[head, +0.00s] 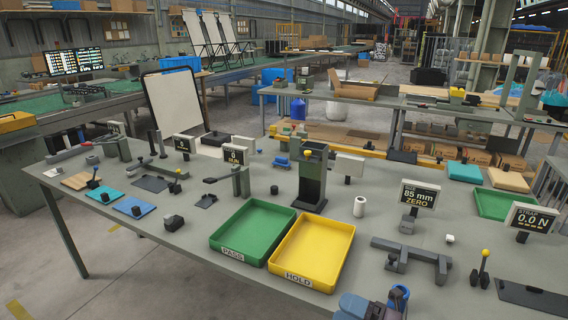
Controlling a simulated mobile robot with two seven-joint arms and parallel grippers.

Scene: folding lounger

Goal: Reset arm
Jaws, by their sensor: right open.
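Several lever-like fixtures stand on the grey workbench (330,240); I cannot tell which one is the arm. A dark arm on a grey-green post (240,181) points left behind the green PASS tray (252,231). An upright lever with a yellow knob (484,266) stands at the right, and a small black lever (93,181) at the left. A low grey bracket fixture (410,256) lies right of the yellow HOLD tray (312,251). My right gripper (376,308) shows at the bottom edge, partly cut off, open and apart from these fixtures. My left gripper is out of view.
A tall dark green fixture (312,178) stands behind the trays. Displays read "85 mm ZERO" (419,195) and "0.0 N" (534,219). A white roll (359,206) stands nearby.

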